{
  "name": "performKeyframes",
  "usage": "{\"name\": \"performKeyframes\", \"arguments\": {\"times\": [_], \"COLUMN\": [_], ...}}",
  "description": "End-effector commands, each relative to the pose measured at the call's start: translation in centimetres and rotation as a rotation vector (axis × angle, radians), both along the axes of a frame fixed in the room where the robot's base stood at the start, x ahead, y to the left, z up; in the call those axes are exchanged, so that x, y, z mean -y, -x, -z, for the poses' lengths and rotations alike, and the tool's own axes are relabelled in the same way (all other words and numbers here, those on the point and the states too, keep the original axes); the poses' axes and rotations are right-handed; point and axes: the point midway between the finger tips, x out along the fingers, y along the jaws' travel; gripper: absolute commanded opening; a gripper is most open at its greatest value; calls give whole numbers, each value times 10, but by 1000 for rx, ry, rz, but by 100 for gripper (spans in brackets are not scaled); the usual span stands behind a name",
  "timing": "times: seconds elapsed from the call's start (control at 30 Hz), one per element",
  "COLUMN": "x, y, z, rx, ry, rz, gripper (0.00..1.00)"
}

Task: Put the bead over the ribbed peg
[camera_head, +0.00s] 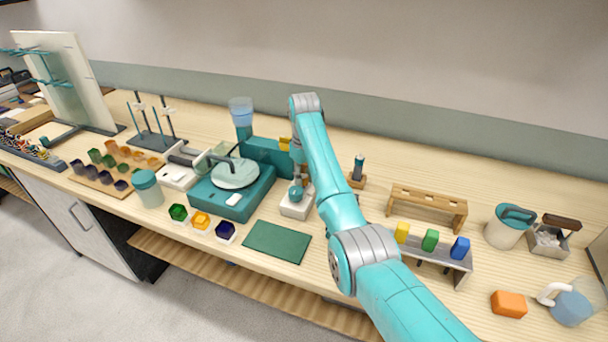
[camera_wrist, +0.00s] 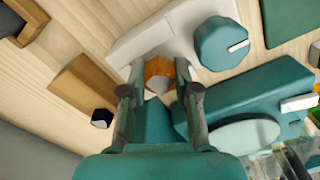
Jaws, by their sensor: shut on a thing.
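My gripper (camera_wrist: 159,92) is shut on an amber bead (camera_wrist: 158,68), which sits between the two fingertips in the wrist view. A pale patch shows at the bead's middle; I cannot tell whether it is its hole or a face. Behind the bead is a white base with a teal knob (camera_wrist: 222,43). In the head view my gripper is above this white base (camera_head: 295,209), mostly hidden by my arm. A dark upright post (camera_head: 359,162) stands in a wooden block (camera_head: 356,182) to the right; ribs are too small to make out, so I cannot confirm it is the peg.
A teal machine with a round pale plate (camera_head: 236,174) stands left of my gripper. A wooden rack (camera_head: 427,207) and a grey stand with coloured blocks (camera_head: 458,263) are to the right. A green mat (camera_head: 277,242) lies in front.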

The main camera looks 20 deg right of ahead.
Motion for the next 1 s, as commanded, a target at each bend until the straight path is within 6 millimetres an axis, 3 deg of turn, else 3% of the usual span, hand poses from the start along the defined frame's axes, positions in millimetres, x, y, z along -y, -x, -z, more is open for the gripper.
{"name": "performKeyframes", "arguments": {"times": [0.43, 0.47, 0.57, 0.87, 1.0], "x": [0, 0, 0, 0, 0], "y": [0, 0, 0, 0, -1], "z": [9, 9, 9, 8, -2], "rx": [-1, -1, -1, -1, 2], "ry": [0, 0, 0, 0, 0], "rz": [0, 0, 0, 0, 0], "gripper": [0, 32, 57, 59, 59]}}
